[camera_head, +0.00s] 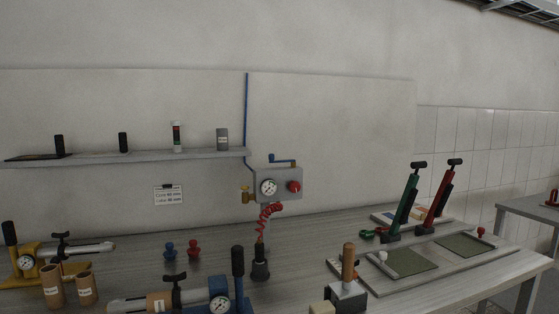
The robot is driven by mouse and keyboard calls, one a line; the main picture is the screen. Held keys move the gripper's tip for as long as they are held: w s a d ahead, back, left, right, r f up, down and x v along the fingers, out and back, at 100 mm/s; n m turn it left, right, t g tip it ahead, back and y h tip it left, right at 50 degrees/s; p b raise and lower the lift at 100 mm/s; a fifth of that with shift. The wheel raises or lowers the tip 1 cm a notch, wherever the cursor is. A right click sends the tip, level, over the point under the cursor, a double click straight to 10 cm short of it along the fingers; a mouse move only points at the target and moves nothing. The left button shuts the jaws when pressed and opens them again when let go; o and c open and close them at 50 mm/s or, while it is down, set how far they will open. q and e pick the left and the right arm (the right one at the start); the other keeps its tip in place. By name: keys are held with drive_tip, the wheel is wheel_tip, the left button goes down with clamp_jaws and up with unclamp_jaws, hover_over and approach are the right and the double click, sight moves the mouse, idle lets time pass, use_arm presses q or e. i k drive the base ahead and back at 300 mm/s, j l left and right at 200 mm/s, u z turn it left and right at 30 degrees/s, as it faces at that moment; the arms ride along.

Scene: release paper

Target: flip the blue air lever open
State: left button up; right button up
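The blue air lever (282,160) is a small bent blue handle on top of the grey wall-mounted air box (280,180). Its long arm lies about level, pointing right, with a short upturned part at its left end. The box carries a round white gauge (268,187) and a red knob (294,187). A brass fitting (248,196) sticks out at its left side. A red coiled hose (266,218) hangs below it to a dark nozzle piece on the bench. Neither of my grippers shows in this view.
The bench (215,275) holds a yellow tool (30,262), a blue-gauge tool (219,304), cardboard tubes (53,286), a wood-handled block (348,294), and green and red levers (407,203). A shelf (180,155) is left of the box. The space before the lever looks clear.

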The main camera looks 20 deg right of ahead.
sight(271, 156)
drive_tip(key=i+l+z, duration=0.55)
drive_tip(key=i+z, duration=0.2)
